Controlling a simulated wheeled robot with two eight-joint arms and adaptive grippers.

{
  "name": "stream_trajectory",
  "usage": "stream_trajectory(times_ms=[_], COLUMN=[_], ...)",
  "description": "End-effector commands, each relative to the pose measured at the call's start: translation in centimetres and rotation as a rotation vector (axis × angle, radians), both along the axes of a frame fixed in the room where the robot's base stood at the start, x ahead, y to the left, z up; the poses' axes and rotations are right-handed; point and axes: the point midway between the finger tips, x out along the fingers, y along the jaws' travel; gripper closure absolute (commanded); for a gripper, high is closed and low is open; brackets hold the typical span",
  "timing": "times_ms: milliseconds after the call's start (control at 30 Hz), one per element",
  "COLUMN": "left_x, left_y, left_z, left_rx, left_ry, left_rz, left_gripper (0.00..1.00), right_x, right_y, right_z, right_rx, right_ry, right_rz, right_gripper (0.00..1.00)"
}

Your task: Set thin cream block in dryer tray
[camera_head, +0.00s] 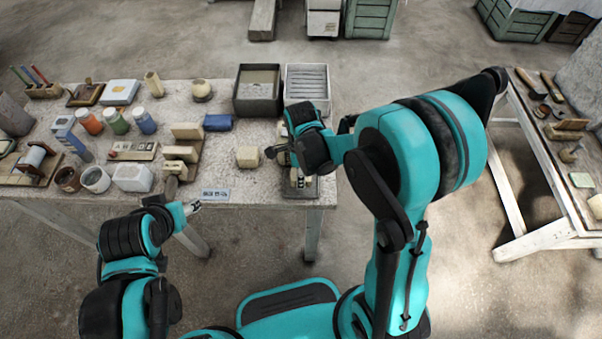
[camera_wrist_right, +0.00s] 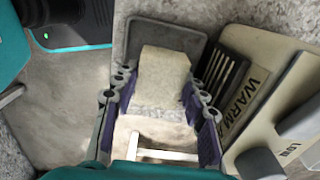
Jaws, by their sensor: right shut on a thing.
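A cream block (camera_wrist_right: 163,78) shows in the right wrist view between the purple-padded fingers of my right gripper (camera_wrist_right: 158,118), which is shut on it. Its far end overlaps a dark grey tray (camera_wrist_right: 132,38) with rounded corners; I cannot tell if it touches the tray. Beside the tray is a cream dryer unit (camera_wrist_right: 290,108) with dark slots and the words WARM and LOW. In the head view my right gripper (camera_head: 278,153) is over the table's right front part, and its arm hides much of the dryer. My left gripper (camera_head: 193,207) is at the front edge; its opening is unclear.
The table (camera_head: 225,178) is crowded at left with paint jars, bowls and block stands. A separate pale block (camera_head: 247,157) sits left of my right gripper. Two bins, dark (camera_head: 243,103) and pale (camera_head: 290,75), stand behind. A second table (camera_head: 530,130) is at right.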

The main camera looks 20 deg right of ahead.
Motion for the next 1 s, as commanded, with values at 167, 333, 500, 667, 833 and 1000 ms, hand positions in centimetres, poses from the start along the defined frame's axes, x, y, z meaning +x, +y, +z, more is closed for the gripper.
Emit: stream_trajectory(times_ms=[167, 333, 500, 667, 833, 1000], left_x=[0.0, 0.0, 0.0, 0.0, 0.0, 0.0], left_y=[0.0, 0.0, 0.0, 0.0, 0.0, 0.0], left_z=[0.0, -0.2, -0.5, -0.8, -1.1, -1.4], left_rx=[0.0, 0.0, 0.0, 0.0, 0.0, 0.0], left_ry=[0.0, 0.0, 0.0, 0.0, 0.0, 0.0], left_rz=[0.0, 0.0, 0.0, 0.0, 0.0, 0.0], left_gripper=[0.48, 0.48, 0.48, 0.48, 0.48, 0.48], right_x=[0.0, 0.0, 0.0, 0.0, 0.0, 0.0], right_y=[0.0, 0.0, 0.0, 0.0, 0.0, 0.0], right_z=[0.0, -0.2, -0.6, -0.9, -1.2, -1.6], right_rx=[0.0, 0.0, 0.0, 0.0, 0.0, 0.0], right_ry=[0.0, 0.0, 0.0, 0.0, 0.0, 0.0], right_rz=[0.0, 0.0, 0.0, 0.0, 0.0, 0.0], right_gripper=[0.95, 0.95, 0.95, 0.95, 0.95, 0.95])
